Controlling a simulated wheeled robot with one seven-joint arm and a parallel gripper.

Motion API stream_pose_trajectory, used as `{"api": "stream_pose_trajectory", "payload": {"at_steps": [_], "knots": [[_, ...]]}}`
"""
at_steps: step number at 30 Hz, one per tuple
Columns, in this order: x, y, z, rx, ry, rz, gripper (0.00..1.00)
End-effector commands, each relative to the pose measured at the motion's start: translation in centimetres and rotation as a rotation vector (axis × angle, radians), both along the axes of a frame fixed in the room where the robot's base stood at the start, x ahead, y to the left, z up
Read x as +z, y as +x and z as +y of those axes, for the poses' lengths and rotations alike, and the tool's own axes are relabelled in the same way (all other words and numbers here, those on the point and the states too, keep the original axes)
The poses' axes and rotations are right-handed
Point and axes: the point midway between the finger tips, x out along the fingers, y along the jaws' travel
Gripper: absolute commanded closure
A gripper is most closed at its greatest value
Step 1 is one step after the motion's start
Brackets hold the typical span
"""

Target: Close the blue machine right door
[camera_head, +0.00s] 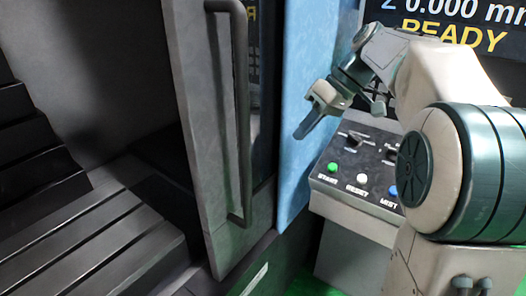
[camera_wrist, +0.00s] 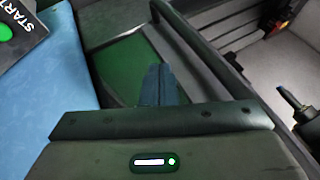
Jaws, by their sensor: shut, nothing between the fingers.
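The right door (camera_head: 200,120) is a grey panel with a dark glass strip, in the middle of the head view. It stands open, with the machine's inside showing to its left. A long dark upright handle (camera_head: 241,110) is fixed on it. A dark bar, which looks like this handle (camera_wrist: 205,50), crosses the wrist view diagonally. My gripper (camera_head: 306,131) is right of the handle in the head view, in front of the blue panel (camera_head: 303,75).
A control box (camera_head: 355,170) with START, RESET and MIST buttons juts out right of the blue panel, below my gripper. A screen (camera_head: 450,25) reading READY is above. Grey stepped surfaces (camera_head: 90,235) fill the opening at left. Green floor (camera_wrist: 128,65) shows in the wrist view.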

Motion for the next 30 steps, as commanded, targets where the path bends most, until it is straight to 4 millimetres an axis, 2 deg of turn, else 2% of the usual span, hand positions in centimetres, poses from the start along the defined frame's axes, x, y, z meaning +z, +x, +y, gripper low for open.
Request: {"api": "stream_pose_trajectory", "payload": {"at_steps": [4,8,22,30], "knots": [[0.9,0.9,0.0,0.05,0.033,-0.022,1.0],[0.2,0.9,0.7,0.058,0.038,-0.023,1.0],[-7.1,0.5,6.2,0.056,0.034,-0.021,1.0],[-6.8,-1.7,8.6,0.054,0.034,-0.025,1.0]]}}
